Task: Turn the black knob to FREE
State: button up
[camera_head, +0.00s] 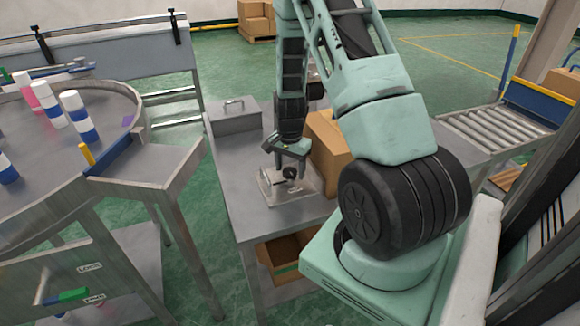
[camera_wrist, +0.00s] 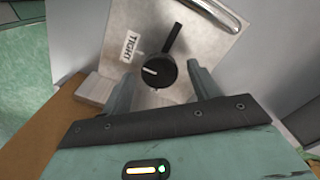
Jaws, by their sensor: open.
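The black knob (camera_wrist: 156,72) sits on a pale metal plate (camera_wrist: 195,50) in the wrist view. It is round, with a white pointer line that points left in that view, and a dark bar sticks up beyond it. A label reading TIGHT (camera_wrist: 130,46) is beside it; I see no FREE label. The knob (camera_head: 289,172) also shows small in the head view on the plate on the table. My gripper (camera_wrist: 157,85) is open, with one finger on each side of the knob's near edge. I cannot tell whether the fingers touch it.
A cardboard box (camera_head: 328,150) stands on the table close to the right of my gripper. A grey metal case (camera_head: 232,115) stands at the table's far left. A round table (camera_head: 110,105) with several striped cans is at left, and a roller conveyor (camera_head: 490,130) is at right.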

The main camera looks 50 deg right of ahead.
jog(key=c, duration=1)
jog(key=n, duration=0.4)
jog(key=shift+n, duration=0.3)
jog(key=n, duration=0.4)
jog(key=shift+n, duration=0.3)
jog(key=n, duration=0.4)
jog(key=shift+w+r+n+p, duration=0.1)
jog(key=shift+n+p, duration=0.75)
jog(key=shift+n, duration=1.55)
